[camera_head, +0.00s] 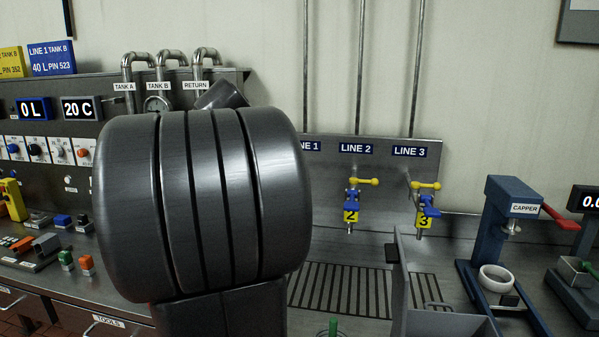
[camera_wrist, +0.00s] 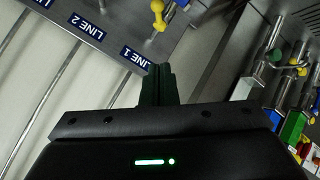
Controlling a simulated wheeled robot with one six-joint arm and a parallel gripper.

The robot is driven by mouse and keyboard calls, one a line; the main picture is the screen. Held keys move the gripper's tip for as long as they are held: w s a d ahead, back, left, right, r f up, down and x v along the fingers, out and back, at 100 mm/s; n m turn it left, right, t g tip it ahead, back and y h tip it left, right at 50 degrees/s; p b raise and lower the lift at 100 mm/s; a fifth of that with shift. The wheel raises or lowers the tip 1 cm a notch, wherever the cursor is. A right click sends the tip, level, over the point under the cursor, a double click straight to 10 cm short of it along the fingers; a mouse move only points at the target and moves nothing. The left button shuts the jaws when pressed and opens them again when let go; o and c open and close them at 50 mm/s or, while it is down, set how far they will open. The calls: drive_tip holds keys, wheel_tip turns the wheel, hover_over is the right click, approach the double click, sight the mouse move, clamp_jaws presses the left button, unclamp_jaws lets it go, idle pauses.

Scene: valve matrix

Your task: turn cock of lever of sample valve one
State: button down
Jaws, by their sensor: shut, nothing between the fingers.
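In the head view my arm's large dark joint hides sample valve one, and only the end of the LINE 1 label (camera_head: 309,146) shows. In the wrist view the LINE 1 label (camera_wrist: 134,57) is on the grey panel. A yellow lever end (camera_wrist: 157,14) lies beyond it near the top edge, seemingly on valve one; the rest of that valve is mostly cut off. My gripper (camera_wrist: 160,70) is shut and empty, its dark fingers pointing toward the panel, apart from the yellow lever. My gripper is hidden in the head view.
Valve two (camera_head: 351,205) and valve three (camera_head: 425,206) have yellow levers and blue parts, right of my arm. Below is a slotted drain (camera_head: 340,290). A grey bin (camera_head: 399,285) and blue capper (camera_head: 508,225) stand to the right; pipes and a control panel are left.

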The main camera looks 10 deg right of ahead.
drive_tip(key=shift+w+f, duration=0.1)
drive_tip(key=x, duration=0.4)
drive_tip(key=s+x, duration=0.1)
drive_tip(key=x, duration=0.3)
drive_tip(key=f+p+x, duration=0.1)
drive_tip(key=x, duration=0.3)
drive_tip(key=shift+s+d, duration=0.3)
drive_tip(key=shift+d, duration=0.05)
drive_tip(key=shift+d+f, duration=0.25)
drive_tip(key=shift+f, duration=0.3)
drive_tip(key=shift+d, duration=0.1)
drive_tip(key=shift+s+d+b, duration=0.2)
drive_tip(key=shift+d+b, duration=0.25)
drive_tip(key=shift+d, duration=0.3)
drive_tip(key=shift+a+f, duration=0.1)
drive_tip(key=shift+a, duration=0.05)
